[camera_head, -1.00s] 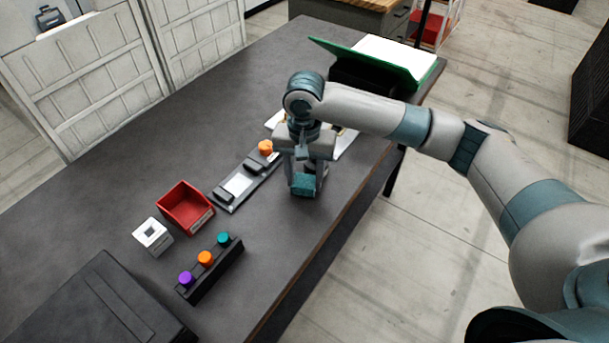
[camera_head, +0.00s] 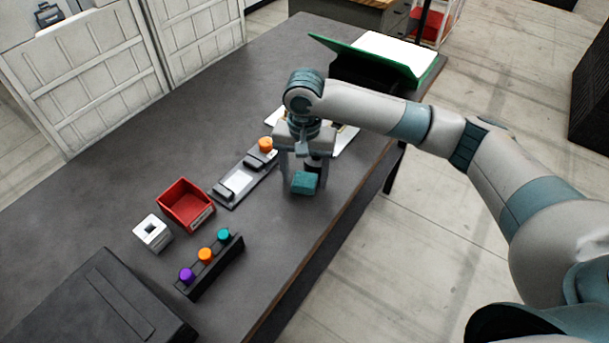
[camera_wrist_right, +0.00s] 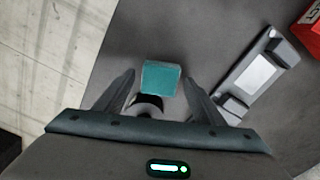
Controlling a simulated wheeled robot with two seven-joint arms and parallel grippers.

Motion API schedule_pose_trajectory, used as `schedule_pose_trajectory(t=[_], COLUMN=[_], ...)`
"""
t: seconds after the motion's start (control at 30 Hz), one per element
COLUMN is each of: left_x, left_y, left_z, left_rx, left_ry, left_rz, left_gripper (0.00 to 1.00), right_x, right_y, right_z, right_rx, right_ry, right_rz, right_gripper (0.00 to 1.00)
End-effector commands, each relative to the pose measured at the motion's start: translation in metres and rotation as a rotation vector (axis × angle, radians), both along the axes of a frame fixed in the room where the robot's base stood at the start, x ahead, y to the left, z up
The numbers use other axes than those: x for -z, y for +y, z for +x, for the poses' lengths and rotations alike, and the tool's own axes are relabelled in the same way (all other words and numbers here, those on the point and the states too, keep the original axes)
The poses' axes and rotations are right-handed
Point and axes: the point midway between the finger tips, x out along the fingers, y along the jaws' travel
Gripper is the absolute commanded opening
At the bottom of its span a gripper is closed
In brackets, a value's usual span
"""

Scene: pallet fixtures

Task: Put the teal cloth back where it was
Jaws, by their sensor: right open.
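The teal cloth (camera_head: 304,182) is a small folded block lying on the dark table near its right edge. It also shows in the right wrist view (camera_wrist_right: 161,78), just beyond and between the fingers. My right gripper (camera_head: 301,188) is open above the cloth, with a finger to either side and apart from it. In the right wrist view the fingers (camera_wrist_right: 160,92) are spread wide. A dark round thing with a light rim (camera_wrist_right: 148,103) sits right beside the cloth, partly hidden by the gripper body. My left gripper is not in view.
Left of the gripper lies a fixture plate (camera_head: 238,184) with an orange knob (camera_head: 265,145). Nearby are a red bin (camera_head: 186,205), a white block (camera_head: 152,232) and a black rack (camera_head: 214,266) with purple, orange and teal knobs.

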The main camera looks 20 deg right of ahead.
Motion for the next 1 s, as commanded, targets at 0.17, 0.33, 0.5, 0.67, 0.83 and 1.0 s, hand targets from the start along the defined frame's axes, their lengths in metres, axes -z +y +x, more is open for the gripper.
schedule_pose_trajectory(t=[0.17,0.33,0.5,0.67,0.83,1.0], left_x=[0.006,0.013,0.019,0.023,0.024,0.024], left_y=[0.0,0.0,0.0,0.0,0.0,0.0], left_z=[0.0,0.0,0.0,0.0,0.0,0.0], left_rx=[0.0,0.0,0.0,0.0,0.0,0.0], left_ry=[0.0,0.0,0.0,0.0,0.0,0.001], left_rz=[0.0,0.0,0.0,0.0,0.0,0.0], left_gripper=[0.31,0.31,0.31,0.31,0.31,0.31], right_x=[-0.018,-0.046,-0.077,-0.101,-0.115,-0.118], right_y=[0.001,0.001,0.001,0.001,0.001,0.0], right_z=[0.001,0.001,0.001,0.001,0.0,0.0], right_rx=[-0.001,-0.001,0.0,-0.001,0.0,0.0], right_ry=[-0.003,-0.004,-0.005,-0.002,0.0,0.001], right_rz=[0.002,0.002,0.002,0.001,0.001,0.0], right_gripper=[0.63,0.63,0.63,0.63,0.63,0.63])
